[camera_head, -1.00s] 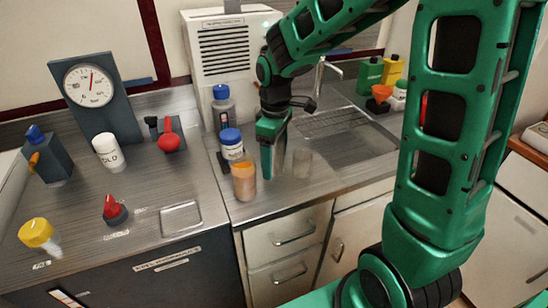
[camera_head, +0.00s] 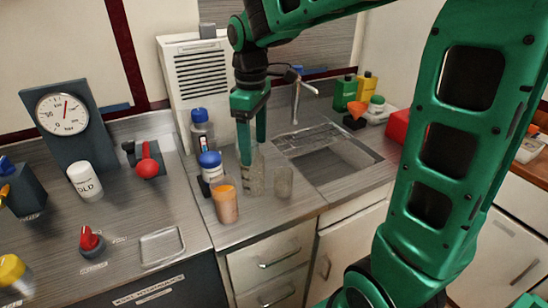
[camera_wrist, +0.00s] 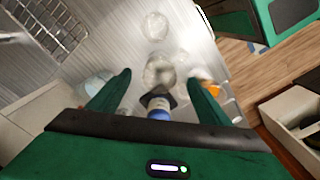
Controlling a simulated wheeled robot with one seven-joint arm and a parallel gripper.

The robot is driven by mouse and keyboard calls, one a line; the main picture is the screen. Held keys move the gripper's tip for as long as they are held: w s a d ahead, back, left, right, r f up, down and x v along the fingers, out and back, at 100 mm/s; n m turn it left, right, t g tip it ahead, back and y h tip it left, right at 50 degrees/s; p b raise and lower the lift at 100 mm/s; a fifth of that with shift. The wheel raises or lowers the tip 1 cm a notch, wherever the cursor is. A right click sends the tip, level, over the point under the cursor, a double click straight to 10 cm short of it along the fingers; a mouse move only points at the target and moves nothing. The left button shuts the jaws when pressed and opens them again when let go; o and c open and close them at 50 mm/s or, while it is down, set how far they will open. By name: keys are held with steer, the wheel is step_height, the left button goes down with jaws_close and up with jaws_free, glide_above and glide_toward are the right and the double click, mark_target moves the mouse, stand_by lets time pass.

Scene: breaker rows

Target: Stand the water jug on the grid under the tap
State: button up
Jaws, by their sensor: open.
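A clear, see-through vessel (camera_head: 256,180), which looks like the water jug, stands upright on the counter. My gripper (camera_head: 252,152) points down at it, open, with a finger towards each side of its top. In the wrist view the vessel (camera_wrist: 158,72) shows between and just beyond the open fingertips (camera_wrist: 158,82). I cannot tell whether the fingers touch it. The wire grid (camera_head: 310,138) lies over the back of the sink, and also shows in the wrist view (camera_wrist: 48,22). The tap (camera_head: 296,98) rises behind the grid.
A clear glass (camera_head: 284,182) stands right of the jug. An orange-topped jar (camera_head: 226,203), a blue-lidded jar (camera_head: 210,165) and a blue-capped bottle (camera_head: 201,130) stand close on the left. The sink basin (camera_head: 345,155) is open and empty. Bottles (camera_head: 357,92) stand behind it.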

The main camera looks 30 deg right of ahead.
steer(key=s+d+f+m, duration=0.1)
steer(key=s+d+m, duration=0.6)
steer(key=s+d, duration=0.4)
steer(key=shift+s+d+m, duration=0.2)
steer(key=shift+m, duration=0.1)
steer(key=s+d+f+m, duration=0.1)
steer(key=s+m, duration=0.1)
steer(key=s, duration=0.2)
steer(key=s+d+f+m, duration=0.2)
steer(key=s+m, duration=0.1)
steer(key=s, duration=0.2)
steer(key=s+d+f+m, duration=0.1)
steer(key=s+d+m, duration=0.1)
steer(key=s, duration=0.2)
steer(key=shift+s+d+f+m, duration=0.1)
steer(key=shift+s+f+m, duration=0.05)
steer(key=shift+m, duration=0.15)
steer(key=c, duration=0.4)
steer(key=shift+s, duration=0.2)
steer(key=c, duration=0.7)
